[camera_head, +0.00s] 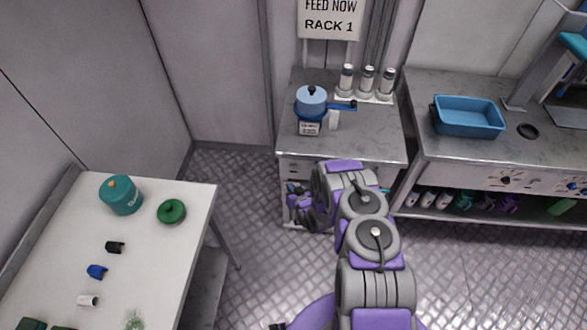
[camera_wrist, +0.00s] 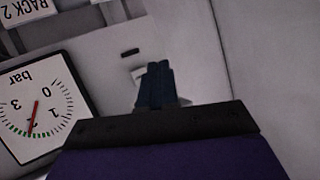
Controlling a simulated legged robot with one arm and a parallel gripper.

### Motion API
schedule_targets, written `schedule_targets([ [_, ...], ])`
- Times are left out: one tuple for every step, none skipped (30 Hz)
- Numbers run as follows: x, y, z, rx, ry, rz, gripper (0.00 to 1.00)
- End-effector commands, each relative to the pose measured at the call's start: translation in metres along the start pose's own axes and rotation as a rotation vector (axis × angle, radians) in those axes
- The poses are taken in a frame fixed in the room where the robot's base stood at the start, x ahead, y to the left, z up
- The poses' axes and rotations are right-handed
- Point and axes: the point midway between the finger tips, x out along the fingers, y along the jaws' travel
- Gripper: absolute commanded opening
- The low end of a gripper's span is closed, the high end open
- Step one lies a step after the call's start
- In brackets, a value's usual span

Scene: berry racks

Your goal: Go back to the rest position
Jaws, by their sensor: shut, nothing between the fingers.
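My gripper (camera_wrist: 155,85) shows in the wrist view as dark blue fingers pressed together, with nothing between them. They point toward a pale wall and touch nothing that I can see. My grey and purple arm (camera_head: 368,240) reaches forward from the bottom of the head view and folds in front of the middle bench. The fingertips cannot be made out clearly there.
The middle bench (camera_head: 375,140) holds a blue pot-like device (camera_head: 311,101) and several capped jars (camera_head: 367,78). A blue tray (camera_head: 468,117) is on the right bench. The left white table (camera_head: 150,255) holds a teal canister (camera_head: 121,195). A pressure gauge (camera_wrist: 40,108) shows upside down. Metal floor lies between.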

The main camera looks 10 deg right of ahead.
Motion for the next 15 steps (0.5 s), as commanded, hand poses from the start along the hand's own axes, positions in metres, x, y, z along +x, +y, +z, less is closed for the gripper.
schedule_targets([
  [0.000, 0.000, 0.000, 0.000, 0.000, 0.000, 0.00],
  [0.000, 0.000, 0.000, 0.000, 0.000, 0.000, 0.00],
  [0.000, 0.000, 0.000, 0.000, 0.000, 0.000, 0.00],
  [0.000, 0.000, 0.000, 0.000, 0.000, 0.000, 0.00],
  [0.000, 0.000, 0.000, 0.000, 0.000, 0.000, 0.00],
  [0.000, 0.000, 0.000, 0.000, 0.000, 0.000, 0.00],
  [0.000, 0.000, 0.000, 0.000, 0.000, 0.000, 0.00],
  [0.000, 0.000, 0.000, 0.000, 0.000, 0.000, 0.00],
  [0.000, 0.000, 0.000, 0.000, 0.000, 0.000, 0.00],
  [0.000, 0.000, 0.000, 0.000, 0.000, 0.000, 0.00],
  [0.000, 0.001, -0.001, -0.001, -0.001, 0.001, 0.00],
  [0.001, 0.001, -0.003, -0.003, -0.004, 0.002, 0.00],
  [0.001, 0.002, -0.005, -0.006, -0.009, 0.004, 0.00],
  [0.001, 0.003, -0.008, -0.010, -0.014, 0.007, 0.00],
  [0.002, 0.004, -0.015, -0.017, -0.023, 0.012, 0.00],
])
